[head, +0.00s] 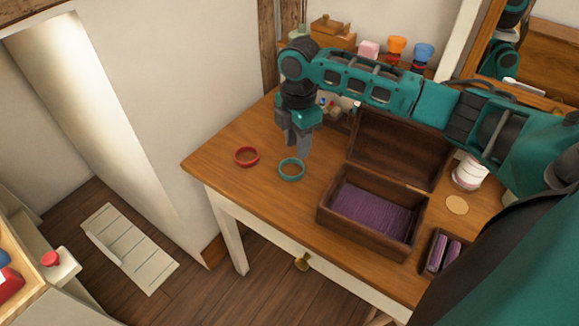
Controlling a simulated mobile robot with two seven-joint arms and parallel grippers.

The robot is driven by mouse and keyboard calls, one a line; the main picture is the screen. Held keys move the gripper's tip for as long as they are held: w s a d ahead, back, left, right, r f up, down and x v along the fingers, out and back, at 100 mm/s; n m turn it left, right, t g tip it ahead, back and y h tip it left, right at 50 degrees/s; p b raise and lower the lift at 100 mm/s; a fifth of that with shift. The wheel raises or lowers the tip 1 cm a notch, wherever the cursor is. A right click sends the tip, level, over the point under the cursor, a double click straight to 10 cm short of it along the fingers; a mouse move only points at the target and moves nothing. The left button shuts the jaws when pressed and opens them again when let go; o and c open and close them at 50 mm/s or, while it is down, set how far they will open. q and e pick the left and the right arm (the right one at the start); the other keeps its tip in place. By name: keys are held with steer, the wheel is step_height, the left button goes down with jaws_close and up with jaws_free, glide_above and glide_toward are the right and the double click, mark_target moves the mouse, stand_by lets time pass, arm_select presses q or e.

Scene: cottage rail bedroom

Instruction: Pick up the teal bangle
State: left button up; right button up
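The teal bangle (291,169) lies flat on the wooden table (230,184), left of the open dark wooden box. My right gripper (299,150) points down just above and behind the bangle, and its fingertips look close to the bangle's far rim. I cannot tell whether they touch it. The fingers overlap in this view, so the gap between them is hidden. My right arm comes in from the right across the back of the table. My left gripper is not in view.
A red bangle (246,157) lies left of the teal one. The open box (372,205) with purple lining stands to the right, lid raised. A small tray (437,253), a round coaster (457,205) and a white jar (467,173) are further right. Orange (396,46) and blue (423,53) items stand behind.

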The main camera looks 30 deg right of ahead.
mark_target(298, 174)
step_height(298, 174, down, 4)
steer(key=shift+r, duration=0.2)
steer(key=f, duration=0.2)
steer(key=f+b, duration=0.1)
steer(key=f, duration=0.1)
steer(key=shift+s, duration=0.4)
steer(key=shift+f, duration=0.65)
steer(key=shift+c, duration=0.4)
jaws_close()
